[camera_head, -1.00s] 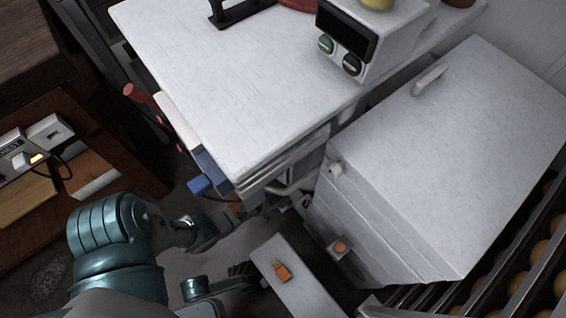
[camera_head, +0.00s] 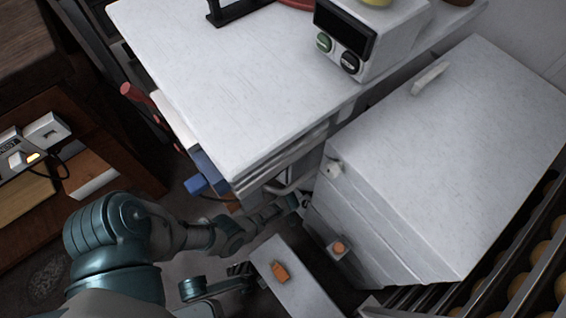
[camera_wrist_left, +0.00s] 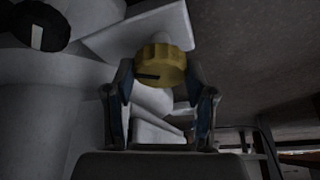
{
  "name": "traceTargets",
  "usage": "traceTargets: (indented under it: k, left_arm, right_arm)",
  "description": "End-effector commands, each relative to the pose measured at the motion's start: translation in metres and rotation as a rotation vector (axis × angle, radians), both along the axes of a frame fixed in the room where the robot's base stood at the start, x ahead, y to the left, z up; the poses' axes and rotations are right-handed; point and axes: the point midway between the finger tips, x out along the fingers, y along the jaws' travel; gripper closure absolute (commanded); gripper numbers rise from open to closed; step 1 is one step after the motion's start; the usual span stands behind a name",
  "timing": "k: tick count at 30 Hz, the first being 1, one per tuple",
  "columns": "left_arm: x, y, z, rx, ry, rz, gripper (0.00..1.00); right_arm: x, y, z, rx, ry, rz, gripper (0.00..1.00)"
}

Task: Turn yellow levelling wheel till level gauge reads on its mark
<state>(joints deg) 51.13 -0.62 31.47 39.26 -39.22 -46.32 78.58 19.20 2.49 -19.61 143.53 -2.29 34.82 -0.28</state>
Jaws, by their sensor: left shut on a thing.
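The yellow levelling wheel (camera_wrist_left: 160,60) shows in the left wrist view as a ribbed knob with a dark mark on its lower left face. My left gripper (camera_wrist_left: 162,84) has one finger at each side of the wheel and is shut on it. In the head view my left arm reaches in from the left, and its gripper (camera_head: 294,203) is under the near corner of the white table, beside the white cabinet. The wheel is hidden there. I cannot pick out the level gauge in either view.
An orange item lies on a narrow white surface (camera_head: 310,290). A black knob (camera_wrist_left: 38,28) shows in the wrist view.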

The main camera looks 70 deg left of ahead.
Motion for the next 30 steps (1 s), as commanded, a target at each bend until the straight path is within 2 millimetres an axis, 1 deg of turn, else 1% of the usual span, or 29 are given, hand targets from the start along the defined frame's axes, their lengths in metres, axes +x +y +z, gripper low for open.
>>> traceTargets:
  k: [4, 9, 25, 26, 27, 28, 29, 30]
  left_arm:
    - [0.001, -0.002, -0.001, -0.004, -0.001, 0.072, 0.8]
    - [0.0009, -0.0018, -0.0014, -0.004, -0.001, 0.122, 0.8]
    - [0.0019, -0.0025, -0.0013, -0.005, -0.004, 0.146, 0.8]
    - [0.0019, -0.0025, -0.0013, -0.005, -0.005, 0.146, 0.43]
    - [0.0021, -0.0024, -0.0012, -0.005, -0.005, 0.146, 0.33]
    - [0.002, -0.0023, -0.0012, -0.004, -0.005, 0.145, 0.25]
    - [0.0019, -0.002, -0.0011, -0.004, -0.004, 0.146, 0.2]
    - [0.0018, -0.0018, -0.001, -0.004, -0.004, 0.146, 0.2]
  right_arm:
    - [0.0002, 0.0001, -0.0011, 0.0, 0.004, 0.001, 0.6]
    - [0.0003, 0.0001, -0.0015, 0.0, 0.005, 0.001, 0.6]
    - [0.0004, 0.0002, -0.0017, 0.0, 0.005, 0.001, 0.6]
    - [0.0004, 0.0002, -0.0017, 0.001, 0.005, 0.0, 0.6]
    - [0.0004, 0.0002, -0.0017, 0.0, 0.005, 0.001, 0.6]
    - [0.0004, 0.0002, -0.0017, 0.001, 0.005, 0.0, 0.6]
    - [0.0004, 0.0002, -0.0017, 0.0, 0.005, 0.001, 0.6]
    - [0.0004, 0.0002, -0.0016, 0.0, 0.005, 0.001, 0.6]
